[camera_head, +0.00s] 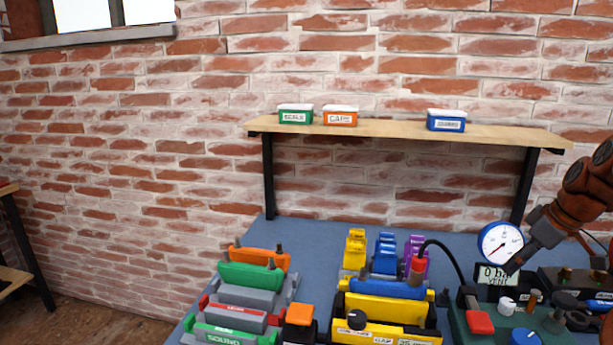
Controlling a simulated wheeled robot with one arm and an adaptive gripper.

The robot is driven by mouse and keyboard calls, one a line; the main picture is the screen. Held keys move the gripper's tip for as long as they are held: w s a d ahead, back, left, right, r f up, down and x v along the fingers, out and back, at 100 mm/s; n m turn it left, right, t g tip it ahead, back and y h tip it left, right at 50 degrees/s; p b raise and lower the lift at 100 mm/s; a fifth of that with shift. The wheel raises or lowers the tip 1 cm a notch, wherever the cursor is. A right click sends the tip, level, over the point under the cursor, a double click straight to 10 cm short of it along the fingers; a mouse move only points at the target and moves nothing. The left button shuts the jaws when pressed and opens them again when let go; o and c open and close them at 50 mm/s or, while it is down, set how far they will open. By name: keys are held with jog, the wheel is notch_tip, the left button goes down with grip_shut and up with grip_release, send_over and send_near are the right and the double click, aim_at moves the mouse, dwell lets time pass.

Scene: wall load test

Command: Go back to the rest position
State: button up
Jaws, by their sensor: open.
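My gripper (514,266) is dark and reaches in from the right edge on my orange-brown arm. It points down and left, just beside the round white gauge (501,244) and the display (497,274) reading 0 bar VENT. I see nothing held in it. Its fingertips are small and dark here, and I cannot tell whether they touch the display.
A blue bench (312,238) holds grey fixtures with green and orange parts (252,275), yellow and blue fixtures (388,305) and a green control panel (470,335). A wooden shelf (385,128) with labelled boxes (446,120) hangs above. A dark cable arches left of the gauge.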

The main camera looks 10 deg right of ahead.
jog(key=s+a+r+g+p, duration=0.1)
jog(key=s+a+r+p, duration=0.1)
jog(key=a, duration=1.1)
jog(key=s+a+r+g+p, duration=0.1)
jog(key=s+a+r+p, duration=0.15)
jog(key=a, duration=0.95)
jog(key=s+a+f+m+g+h+p, duration=0.1)
jog(key=s+a+f, duration=0.3)
jog(key=s, duration=0.7)
jog(key=s+a+f+m+g+h+p, duration=0.1)
jog(key=s+a+f+m+g+p, duration=0.1)
jog(key=s, duration=1)
notch_tip(320, 180, down, 2)
jog(key=shift+s+a+f+m+g+p, duration=0.15)
jog(key=shift+a+m+g+p, duration=0.3)
jog(key=shift+a+m, duration=0.7)
